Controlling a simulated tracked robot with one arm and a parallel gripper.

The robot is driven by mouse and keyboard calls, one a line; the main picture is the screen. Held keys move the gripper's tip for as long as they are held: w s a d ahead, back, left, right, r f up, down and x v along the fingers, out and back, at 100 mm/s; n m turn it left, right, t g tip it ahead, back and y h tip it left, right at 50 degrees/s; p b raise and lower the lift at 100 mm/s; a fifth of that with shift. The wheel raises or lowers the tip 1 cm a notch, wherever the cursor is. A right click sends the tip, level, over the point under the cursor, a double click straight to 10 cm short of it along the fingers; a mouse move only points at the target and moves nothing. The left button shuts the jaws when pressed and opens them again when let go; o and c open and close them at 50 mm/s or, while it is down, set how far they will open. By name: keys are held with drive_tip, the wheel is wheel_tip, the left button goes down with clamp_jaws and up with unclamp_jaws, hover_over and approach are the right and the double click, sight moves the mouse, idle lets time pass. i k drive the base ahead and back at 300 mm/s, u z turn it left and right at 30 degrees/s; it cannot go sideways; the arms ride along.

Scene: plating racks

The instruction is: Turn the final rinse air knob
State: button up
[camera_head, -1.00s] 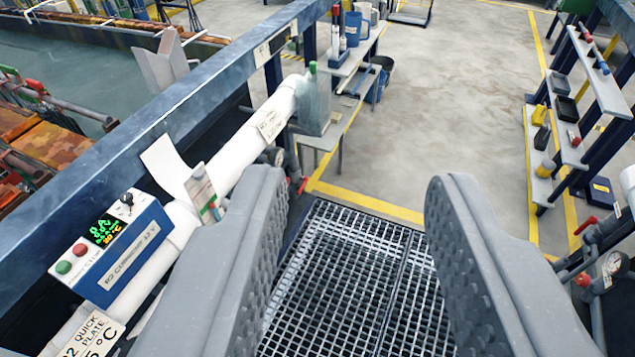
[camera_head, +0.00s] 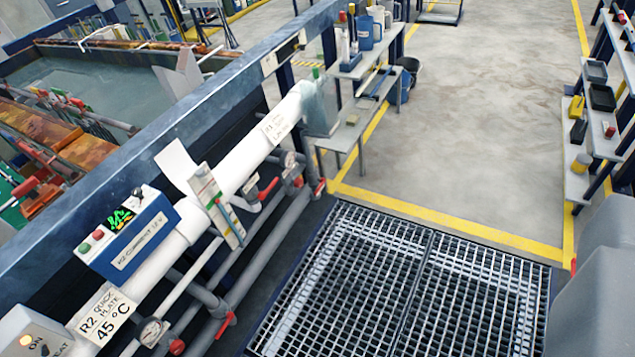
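No control here is legibly marked as the final rinse air knob, so I cannot tell which it is. Red valve handles sit on the grey pipes below the white pipe: one at the middle (camera_head: 268,189), one farther back (camera_head: 320,188), one at the bottom (camera_head: 226,325). A blue-and-white control box (camera_head: 150,245) has a small black knob (camera_head: 138,194), red and green buttons and a lit display. Only a grey part of my gripper (camera_head: 603,275) shows, at the right edge. It is apart from these controls in the picture. Its other finger is not visible.
A dark blue tank rail (camera_head: 200,125) runs along the left. A label (camera_head: 105,313) reads "R2 quick plate 45 °C". A metal grating (camera_head: 390,285) covers the floor ahead. Shelves (camera_head: 605,145) stand at right, a small bench (camera_head: 355,120) at the back. The concrete between is clear.

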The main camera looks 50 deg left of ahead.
sight(299, 181)
drive_tip(key=z, duration=0.05)
drive_tip(key=i, duration=2.4)
drive_tip(key=u, duration=2.55)
drive_tip(key=k, duration=0.55)
drive_tip(key=u, duration=0.25)
drive_tip(key=i, duration=0.45)
